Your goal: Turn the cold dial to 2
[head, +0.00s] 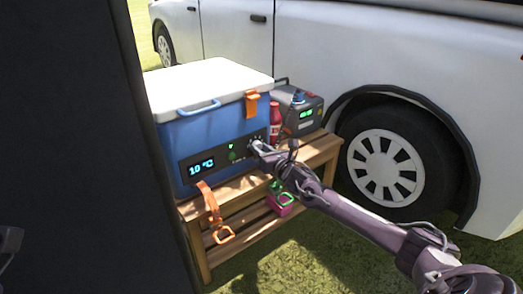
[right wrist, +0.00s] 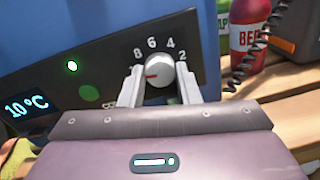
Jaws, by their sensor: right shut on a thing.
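The blue cooler (head: 217,129) with a white lid stands on a wooden bench. Its front panel carries the round grey cold dial (right wrist: 162,72), with the numbers 8, 6, 4 and 2 in an arc above it. The dial's red mark points left, a little below the 8. My right gripper (head: 255,147) reaches the panel, and in the right wrist view its fingers (right wrist: 159,78) are closed on either side of the dial. The display (right wrist: 25,105) reads 10 °C and a green light (right wrist: 72,66) is lit.
The slatted bench (head: 318,153) also holds a red bottle (right wrist: 247,30) and a grey box with a green display (head: 300,112), right of the cooler. An orange strap (head: 211,207) hangs at the front. A white vehicle (head: 340,60) stands behind. A dark panel (head: 70,150) blocks the left.

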